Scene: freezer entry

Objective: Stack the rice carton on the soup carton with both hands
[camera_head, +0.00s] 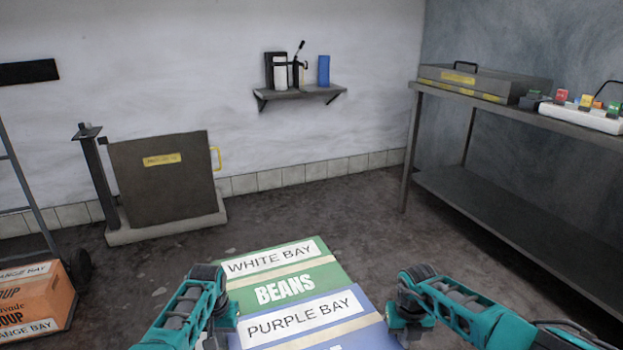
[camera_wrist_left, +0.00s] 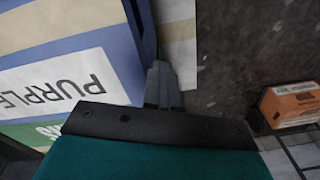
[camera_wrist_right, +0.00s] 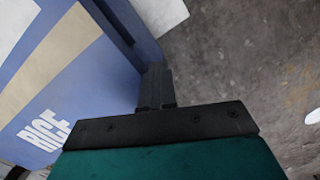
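The rice carton (camera_head: 318,341) is blue with a tan tape strip and a "PURPLE BAY" label, at the bottom middle of the head view. Its "RICE" print shows in the right wrist view (camera_wrist_right: 45,131). My left gripper (camera_head: 222,318) is at its left side and my right gripper (camera_head: 398,318) at its right side. In the wrist views, the left fingers (camera_wrist_left: 160,85) and right fingers (camera_wrist_right: 156,85) look closed together beside the carton's walls. Whether they touch is unclear. The orange soup carton (camera_head: 48,294) stands at the far left, partly cut off.
A green beans carton (camera_head: 285,288) lies just beyond the rice carton. A hand truck (camera_head: 25,190) stands by the soup carton. A metal table (camera_head: 500,210) is at the right. Open floor (camera_head: 150,275) lies between the cartons at left.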

